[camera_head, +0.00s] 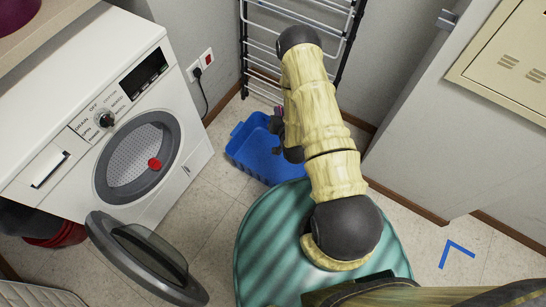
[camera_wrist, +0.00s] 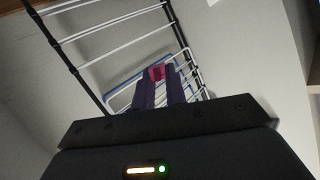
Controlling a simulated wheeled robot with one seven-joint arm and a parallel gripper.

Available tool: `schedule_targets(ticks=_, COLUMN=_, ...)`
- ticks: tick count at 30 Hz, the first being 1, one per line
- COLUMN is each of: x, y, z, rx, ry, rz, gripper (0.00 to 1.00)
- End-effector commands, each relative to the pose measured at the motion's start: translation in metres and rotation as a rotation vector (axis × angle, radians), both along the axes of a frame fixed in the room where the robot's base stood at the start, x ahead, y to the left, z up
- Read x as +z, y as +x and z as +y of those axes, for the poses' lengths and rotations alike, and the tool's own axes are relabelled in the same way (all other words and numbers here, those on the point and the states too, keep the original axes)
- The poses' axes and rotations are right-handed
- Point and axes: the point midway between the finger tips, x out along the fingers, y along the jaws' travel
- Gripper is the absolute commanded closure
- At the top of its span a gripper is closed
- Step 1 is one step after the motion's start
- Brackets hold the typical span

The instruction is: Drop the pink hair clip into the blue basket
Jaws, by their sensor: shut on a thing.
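The blue basket (camera_head: 248,152) stands on the tiled floor in the head view, between the washing machine and the drying rack. My arm covers its right side. My gripper (camera_head: 279,122) is over the basket's back right part in the head view, partly hidden by my arm; its height above the basket is hard to judge. In the wrist view my gripper (camera_wrist: 159,82) is shut on the pink hair clip (camera_wrist: 157,72), which shows between the dark fingertips.
The washing machine (camera_head: 75,85) is at the left with its round door (camera_head: 145,255) swung open. A drying rack (camera_head: 262,35) leans at the back wall. A red tub (camera_head: 62,235) sits at the lower left. A blue corner mark (camera_head: 455,250) lies on the open floor at right.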

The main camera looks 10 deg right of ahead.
Motion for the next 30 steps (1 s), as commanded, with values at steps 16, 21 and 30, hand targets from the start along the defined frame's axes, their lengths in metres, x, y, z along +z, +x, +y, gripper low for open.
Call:
schedule_targets(ticks=16, x=-0.12, y=0.018, z=-0.001, rx=0.004, ry=0.0, rz=0.0, gripper=1.0)
schedule_targets(ticks=21, x=-0.154, y=0.024, z=-0.003, rx=0.004, ry=0.0, rz=-0.001, gripper=1.0)
schedule_targets(ticks=30, x=-0.213, y=0.034, z=-0.006, rx=0.001, ry=-0.002, rz=-0.001, gripper=1.0)
